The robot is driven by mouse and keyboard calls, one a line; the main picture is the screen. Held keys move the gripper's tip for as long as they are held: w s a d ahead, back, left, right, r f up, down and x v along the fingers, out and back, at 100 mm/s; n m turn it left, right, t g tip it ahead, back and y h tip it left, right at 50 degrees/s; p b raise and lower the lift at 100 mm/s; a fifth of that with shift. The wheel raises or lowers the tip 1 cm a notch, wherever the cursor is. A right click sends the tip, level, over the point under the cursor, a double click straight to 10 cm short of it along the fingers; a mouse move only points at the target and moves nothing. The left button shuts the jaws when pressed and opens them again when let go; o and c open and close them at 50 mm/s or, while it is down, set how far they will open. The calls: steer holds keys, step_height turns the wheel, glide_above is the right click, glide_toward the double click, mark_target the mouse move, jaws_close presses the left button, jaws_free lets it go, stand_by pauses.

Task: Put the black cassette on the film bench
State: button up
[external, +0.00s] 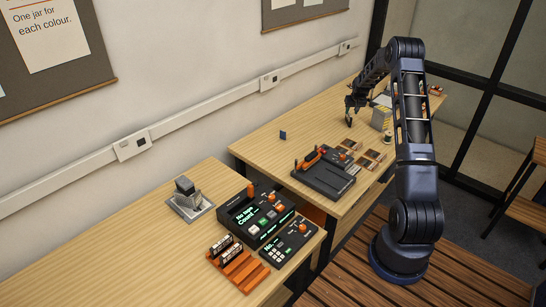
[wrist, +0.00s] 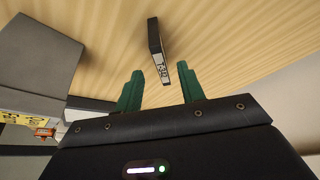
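In the wrist view a thin black cassette (wrist: 154,36) with a white label marked like "T-32" is on the pale wooden tabletop, just beyond the gap between my fingertips. My gripper (wrist: 158,80) has its two green fingers apart with nothing between them. In the external view my gripper (external: 349,112) is low over the far table, left of a grey box. I cannot make out the cassette there. A dark device with orange parts (external: 325,178) stands on the same table, nearer the camera; I cannot tell whether it is the film bench.
A small dark blue upright piece (external: 283,134) stands near the wall. Open wooden trays (external: 372,156) lie beside the dark device. The grey box (wrist: 40,55) is close at left in the wrist view. An orange rack (external: 240,268) and console (external: 254,215) occupy the near table.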

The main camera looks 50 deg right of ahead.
mark_target(350, 115)
steer(key=shift+x, duration=3.9)
steer(key=shift+w+d+r, duration=0.1)
steer(key=shift+w, duration=0.05)
jaws_close()
